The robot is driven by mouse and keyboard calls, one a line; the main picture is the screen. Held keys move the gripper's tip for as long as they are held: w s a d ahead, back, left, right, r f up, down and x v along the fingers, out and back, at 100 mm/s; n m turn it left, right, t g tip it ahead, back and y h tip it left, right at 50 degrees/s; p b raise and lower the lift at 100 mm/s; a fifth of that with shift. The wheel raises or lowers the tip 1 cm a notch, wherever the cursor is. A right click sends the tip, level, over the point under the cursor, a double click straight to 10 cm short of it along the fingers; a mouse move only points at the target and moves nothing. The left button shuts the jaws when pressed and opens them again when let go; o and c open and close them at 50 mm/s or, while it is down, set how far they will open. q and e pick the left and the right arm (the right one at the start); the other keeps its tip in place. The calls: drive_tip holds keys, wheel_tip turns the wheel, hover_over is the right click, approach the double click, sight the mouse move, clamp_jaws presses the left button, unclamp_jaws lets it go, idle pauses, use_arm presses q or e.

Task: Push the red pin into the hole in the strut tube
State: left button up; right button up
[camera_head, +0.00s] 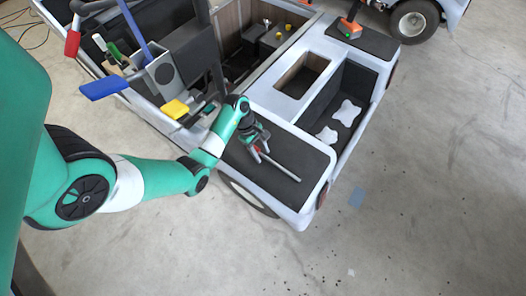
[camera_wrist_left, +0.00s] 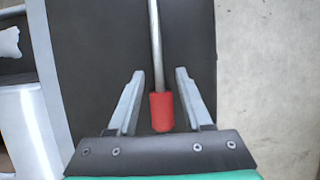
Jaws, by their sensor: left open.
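A grey metal rod (camera_wrist_left: 155,45) with a red end (camera_wrist_left: 161,112) lies on a black pad. I take it for the red pin, though I cannot be sure. In the head view the rod (camera_head: 282,167) points to the lower right across the cart's black corner pad. My left gripper (camera_wrist_left: 159,72) is open, with one finger on each side of the red end and a gap to both. In the head view the left gripper (camera_head: 262,155) is just above the pad and partly hides the red end. I cannot make out the strut tube's hole. My right gripper is not in view.
The pale cart (camera_head: 315,215) has an open bay with tools and a blue-handled lever (camera_head: 133,25) behind the arm. A yellow pad (camera_head: 175,109) and a red knob (camera_head: 72,43) stick out nearby. White pieces (camera_head: 346,113) lie in a side tray. The concrete floor at right is mostly clear.

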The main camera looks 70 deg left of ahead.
use_arm(q)
clamp_jaws()
idle(0.5)
drive_tip(key=shift+r, duration=0.15)
